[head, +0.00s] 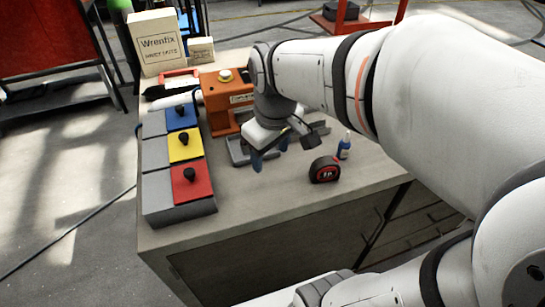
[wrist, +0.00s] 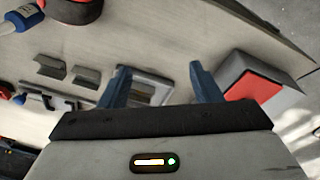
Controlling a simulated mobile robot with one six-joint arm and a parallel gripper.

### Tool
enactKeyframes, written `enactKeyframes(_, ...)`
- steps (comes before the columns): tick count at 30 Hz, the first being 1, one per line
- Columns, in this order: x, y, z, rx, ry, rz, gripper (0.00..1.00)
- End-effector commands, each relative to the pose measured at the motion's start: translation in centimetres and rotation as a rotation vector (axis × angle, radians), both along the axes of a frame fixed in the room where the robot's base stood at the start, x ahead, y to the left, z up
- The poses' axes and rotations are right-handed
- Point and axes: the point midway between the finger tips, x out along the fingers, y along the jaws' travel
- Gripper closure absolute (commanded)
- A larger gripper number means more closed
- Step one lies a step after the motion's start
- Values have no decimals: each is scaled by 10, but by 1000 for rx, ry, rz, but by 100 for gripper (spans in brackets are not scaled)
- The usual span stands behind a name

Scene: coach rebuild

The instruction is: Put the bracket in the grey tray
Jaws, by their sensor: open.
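The grey tray (head: 238,156) is low and lies on the bench, left of my gripper in the head view. In the wrist view the tray (wrist: 150,92) shows between and beyond the fingers, partly hidden by them. My gripper (head: 271,158) has blue fingers, open and with nothing between them, above the bench beside the tray; they also show in the wrist view (wrist: 158,78). Grey angled metal, which looks like the bracket (wrist: 52,68), lies left of the fingers in the wrist view. In the head view grey metal (head: 319,128) shows partly behind my arm.
Blocks with blue, yellow and red tops (head: 190,182) line the left bench edge. An orange machine (head: 218,100) stands behind the tray. A tape measure (head: 324,170) and blue bottle (head: 344,147) stand to the right. The front bench top is clear.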

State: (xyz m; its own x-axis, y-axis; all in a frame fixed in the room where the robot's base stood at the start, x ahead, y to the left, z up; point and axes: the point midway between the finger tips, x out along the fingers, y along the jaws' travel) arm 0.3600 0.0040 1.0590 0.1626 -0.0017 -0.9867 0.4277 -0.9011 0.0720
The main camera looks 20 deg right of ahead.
Motion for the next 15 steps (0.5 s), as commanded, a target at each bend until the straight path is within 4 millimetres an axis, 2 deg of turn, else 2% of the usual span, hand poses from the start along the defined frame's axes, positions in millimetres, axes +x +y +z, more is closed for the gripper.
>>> enactKeyframes(1, -17, 0, -6, 17, -18, -100, 42)
enactKeyframes(3, -33, 0, -14, 41, -35, -227, 42)
enactKeyframes(6, -49, 0, -23, 67, -52, -354, 42)
enactKeyframes(10, -57, -5, -28, 84, -61, -430, 42)
enactKeyframes(15, -58, -5, -29, 85, -61, -440, 42)
